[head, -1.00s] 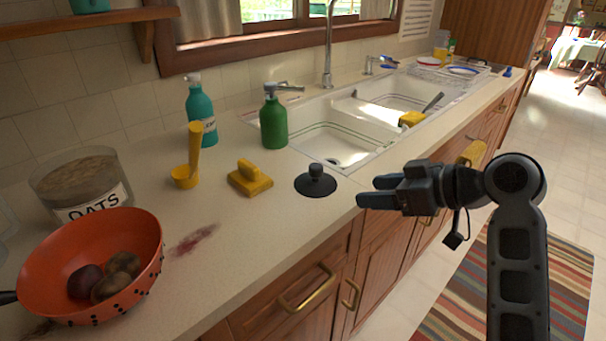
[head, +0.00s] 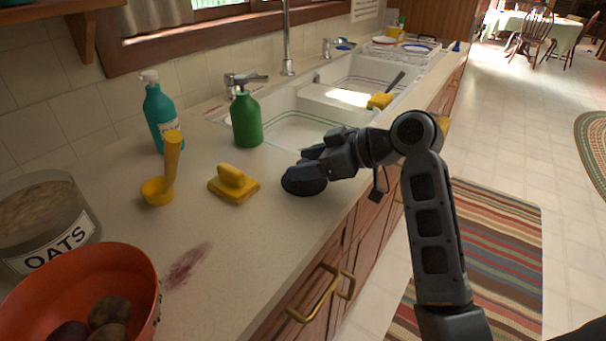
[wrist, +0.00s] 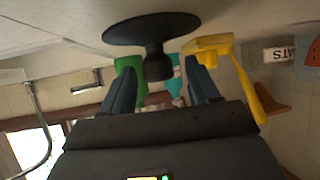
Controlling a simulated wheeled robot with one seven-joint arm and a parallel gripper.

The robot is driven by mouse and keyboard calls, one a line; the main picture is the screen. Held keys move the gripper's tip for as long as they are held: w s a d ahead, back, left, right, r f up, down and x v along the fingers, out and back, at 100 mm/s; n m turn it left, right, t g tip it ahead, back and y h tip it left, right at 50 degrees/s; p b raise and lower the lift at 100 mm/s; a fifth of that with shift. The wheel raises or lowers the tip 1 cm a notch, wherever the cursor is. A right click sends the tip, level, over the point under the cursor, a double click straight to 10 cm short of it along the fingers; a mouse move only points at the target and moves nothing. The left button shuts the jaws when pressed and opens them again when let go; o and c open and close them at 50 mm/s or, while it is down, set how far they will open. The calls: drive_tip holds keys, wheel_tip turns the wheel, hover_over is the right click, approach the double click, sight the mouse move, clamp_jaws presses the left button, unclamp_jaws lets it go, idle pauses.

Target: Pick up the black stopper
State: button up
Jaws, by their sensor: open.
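The black stopper (head: 300,184) stands on the counter near its front edge, just in front of the sink. It has a wide disc base and a knob on top. In the head view my gripper (head: 312,166) is over it and hides the knob and part of the disc. In the wrist view the picture is upside down, and the stopper (wrist: 153,40) shows whole, its knob pointing into the gap between my fingertips. My gripper (wrist: 160,85) is open, one finger on each side of the knob. I cannot tell whether the fingers touch it.
A yellow scrubber (head: 233,185), a yellow scoop (head: 165,175), a green bottle (head: 247,120) and a teal bottle (head: 161,112) stand left and behind. An orange bowl (head: 140,270) sits front left. The double sink (head: 300,127) lies behind my gripper.

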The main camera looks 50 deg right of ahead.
drive_tip(key=shift+x, duration=1.35)
drive_tip(key=shift+c, duration=0.2)
drive_tip(key=c, duration=1)
drive_tip(key=shift+r, duration=0.1)
